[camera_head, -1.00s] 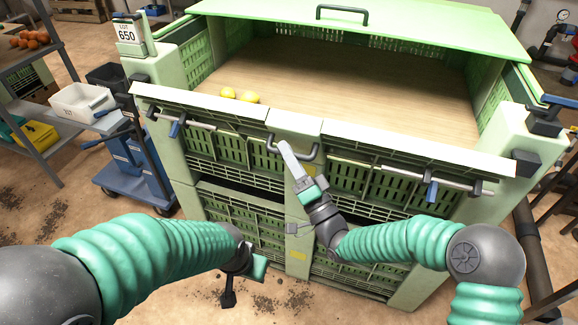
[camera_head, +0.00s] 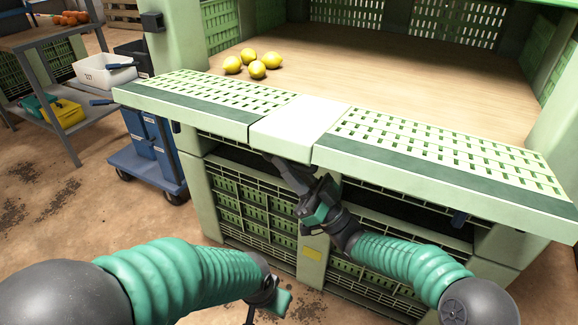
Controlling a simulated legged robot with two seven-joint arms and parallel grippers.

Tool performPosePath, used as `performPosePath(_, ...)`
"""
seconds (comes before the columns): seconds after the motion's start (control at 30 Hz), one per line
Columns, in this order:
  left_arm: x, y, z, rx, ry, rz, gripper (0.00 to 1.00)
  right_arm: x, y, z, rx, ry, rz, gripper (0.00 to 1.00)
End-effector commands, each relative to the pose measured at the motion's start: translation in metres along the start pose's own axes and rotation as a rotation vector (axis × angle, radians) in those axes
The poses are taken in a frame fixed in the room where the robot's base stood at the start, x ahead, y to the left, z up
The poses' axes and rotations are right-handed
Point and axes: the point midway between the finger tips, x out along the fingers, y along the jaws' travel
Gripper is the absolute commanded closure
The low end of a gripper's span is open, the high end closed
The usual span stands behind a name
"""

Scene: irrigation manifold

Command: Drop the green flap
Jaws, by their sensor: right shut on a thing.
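The green flap (camera_head: 420,158) is the slatted front panel of the large green bin. It is tilted outward, with its inner face showing and a pale plate (camera_head: 299,124) at its middle. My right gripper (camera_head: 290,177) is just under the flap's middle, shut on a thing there. The flap hides its fingertips and the handle seen earlier on the front. My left gripper (camera_head: 268,305) is low in front of the bin, open and empty, away from the flap.
Several yellow lemons (camera_head: 257,69) lie on the bin's wooden floor (camera_head: 370,75), behind the flap. A blue trolley (camera_head: 150,155) and a shelf with a white tub (camera_head: 104,72) stand at the left.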

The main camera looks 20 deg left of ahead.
Motion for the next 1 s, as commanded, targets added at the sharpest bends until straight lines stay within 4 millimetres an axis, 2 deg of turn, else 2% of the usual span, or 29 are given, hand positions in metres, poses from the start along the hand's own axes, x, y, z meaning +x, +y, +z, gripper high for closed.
performPosePath(0.03, 0.01, 0.0, 0.002, 0.0, 0.0, 0.0, 0.64, -0.006, 0.003, 0.004, -0.004, 0.006, 0.006, 1.0)
performPosePath(0.23, 0.02, 0.0, 0.005, 0.0, 0.0, 0.0, 0.64, -0.014, 0.004, 0.011, -0.002, 0.007, 0.008, 1.0)
performPosePath(0.8, 0.023, 0.0, 0.005, 0.0, 0.0, 0.0, 0.64, -0.016, 0.005, 0.013, -0.001, 0.009, 0.008, 1.0)
performPosePath(0.83, 0.023, 0.0, 0.005, 0.0, 0.0, 0.0, 0.64, -0.016, 0.005, 0.012, -0.001, 0.009, 0.008, 0.83)
performPosePath(1.0, 0.023, 0.0, 0.005, 0.0, 0.0, 0.0, 0.64, -0.016, 0.004, 0.014, 0.002, 0.006, 0.007, 0.64)
